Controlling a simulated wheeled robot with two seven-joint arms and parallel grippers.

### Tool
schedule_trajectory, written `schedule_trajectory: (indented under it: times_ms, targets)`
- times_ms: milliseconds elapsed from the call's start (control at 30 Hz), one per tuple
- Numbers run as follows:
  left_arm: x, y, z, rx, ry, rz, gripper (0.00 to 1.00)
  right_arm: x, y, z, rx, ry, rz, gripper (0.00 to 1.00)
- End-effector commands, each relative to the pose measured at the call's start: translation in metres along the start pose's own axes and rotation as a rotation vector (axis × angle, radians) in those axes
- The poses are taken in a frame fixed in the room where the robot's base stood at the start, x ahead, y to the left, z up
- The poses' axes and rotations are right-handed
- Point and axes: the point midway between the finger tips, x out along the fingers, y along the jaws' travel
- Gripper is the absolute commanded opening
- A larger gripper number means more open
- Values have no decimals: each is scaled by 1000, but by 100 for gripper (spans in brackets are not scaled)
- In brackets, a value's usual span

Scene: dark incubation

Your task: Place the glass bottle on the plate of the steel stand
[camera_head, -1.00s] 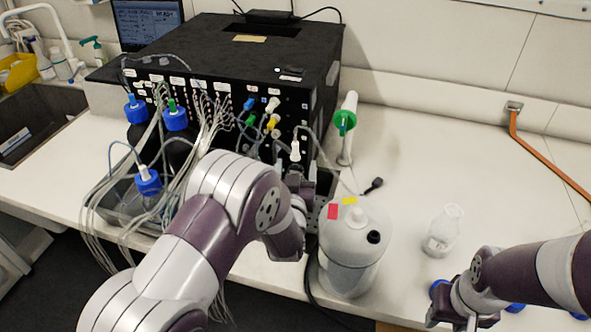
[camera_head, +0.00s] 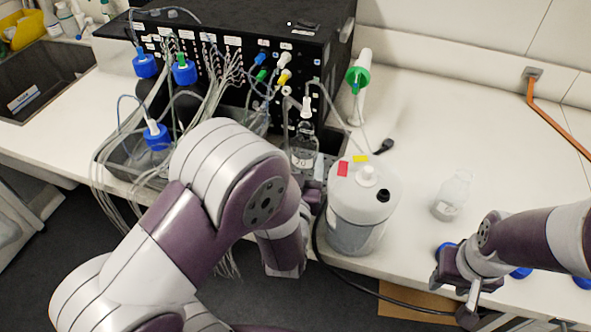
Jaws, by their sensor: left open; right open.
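A clear glass bottle (camera_head: 303,152) with a white cap and tubing stands at the front of the black instrument, among the tubes. Another small clear glass bottle (camera_head: 453,197) stands open on the bench, right of the white container. My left gripper (camera_head: 313,196) is open, mostly hidden behind my own wrist, just in front of the capped bottle; no held object shows. My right gripper (camera_head: 453,300) is open and empty at the bench's front edge, below the small bottle. I cannot clearly make out the steel stand or its plate.
A white container (camera_head: 361,215) with red and yellow labels stands at the bench edge, close right of my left gripper. The black instrument (camera_head: 240,35) and loose tubes (camera_head: 110,185) fill the left. The bench at right is mostly clear.

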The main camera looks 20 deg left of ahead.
Motion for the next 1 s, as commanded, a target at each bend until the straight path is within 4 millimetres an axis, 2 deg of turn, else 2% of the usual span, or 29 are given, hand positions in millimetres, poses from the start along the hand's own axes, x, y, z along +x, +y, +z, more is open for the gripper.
schedule_trajectory:
  times_ms: [133, 200, 267, 367, 400, 500, 600, 733, 1000]
  targets:
    - [8, 3, 15, -27, -189, 34, 72, 0, 0, 0, 0, 0, 0, 43]
    - [8, 4, 28, -38, -364, 70, 72, 0, 0, 0, 0, 0, 0, 43]
    - [1, 4, 40, -36, -533, 104, 72, 0, 0, 0, 0, 0, 0, 43]
    - [-30, -7, 56, -8, -830, 149, 72, 0, 0, 0, 0, 0, 0, 43]
    - [-47, -15, 60, 13, -950, 161, 72, 0, 0, 0, 0, 0, 0, 43]
    - [-92, -39, 62, 70, -1207, 166, 72, 0, 0, 0, 0, 0, 0, 43]
    - [-123, -57, 59, 114, -1366, 155, 72, 0, 0, 0, 0, 0, 0, 43]
    - [-139, -66, 56, 135, -1440, 146, 72, 0, 0, 0, 0, 0, 0, 43]
    - [-139, -66, 56, 135, -1441, 147, 72, 0, 0, 0, 0, 0, 0, 43]
